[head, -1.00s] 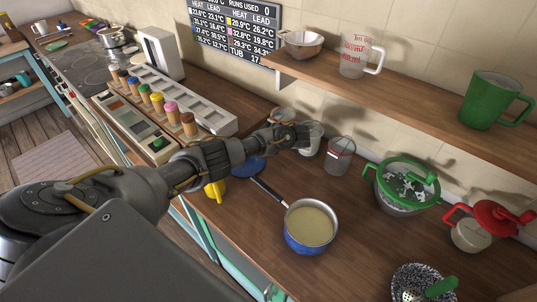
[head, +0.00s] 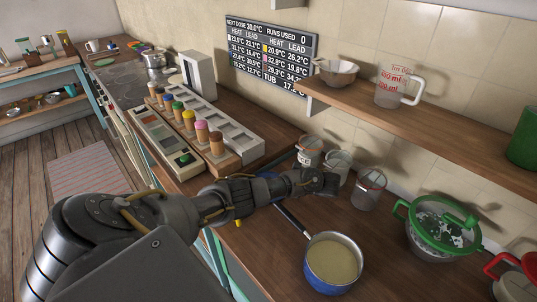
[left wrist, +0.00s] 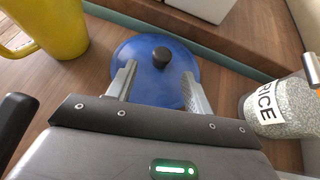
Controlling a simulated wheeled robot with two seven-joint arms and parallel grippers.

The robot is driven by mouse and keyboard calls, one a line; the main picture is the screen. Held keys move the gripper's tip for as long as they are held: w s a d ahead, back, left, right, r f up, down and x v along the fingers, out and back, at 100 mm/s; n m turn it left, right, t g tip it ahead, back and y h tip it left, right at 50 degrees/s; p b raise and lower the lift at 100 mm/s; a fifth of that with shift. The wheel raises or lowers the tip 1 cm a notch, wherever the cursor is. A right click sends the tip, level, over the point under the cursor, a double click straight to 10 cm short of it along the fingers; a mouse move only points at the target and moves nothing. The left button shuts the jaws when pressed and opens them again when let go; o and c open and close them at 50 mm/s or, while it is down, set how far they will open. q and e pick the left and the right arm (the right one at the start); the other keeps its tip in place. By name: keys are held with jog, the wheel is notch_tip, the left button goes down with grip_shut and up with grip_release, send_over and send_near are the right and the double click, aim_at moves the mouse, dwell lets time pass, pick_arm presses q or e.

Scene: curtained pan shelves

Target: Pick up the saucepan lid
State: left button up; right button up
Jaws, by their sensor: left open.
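The saucepan lid (left wrist: 155,58) is a blue disc with a black knob, lying on the wooden counter in the left wrist view. In the head view only a sliver of blue (head: 267,173) shows behind my left arm. My left gripper (left wrist: 158,77) is open, with its fingers on either side of the knob's near side and nothing between them. I cannot tell how high the fingertips are above the lid. In the head view my arm hides the fingers. The blue saucepan (head: 333,262) holds a cream liquid, its dark handle pointing up left. My right gripper is not in view.
A rack of coloured-top bottles (head: 205,138), a green-rimmed bowl (head: 440,228) and a wall shelf (head: 420,120) surround the area.

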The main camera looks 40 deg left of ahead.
pick_arm(q)
jog(key=shift+a+f+b, duration=0.3)
jog(key=shift+b, duration=0.3)
jog(key=shift+b+x, duration=1.1)
jog(key=shift+b, duration=0.05)
jog(key=shift+r+p+x, duration=0.2)
jog(key=shift+p+x, duration=0.3)
jog(key=shift+x, duration=0.6)
jog(key=shift+w+a, duration=0.1)
jog(key=shift+c, duration=0.4)
jog(key=shift+r, duration=0.1)
jog(key=shift+c, duration=1.2)
grip_shut()
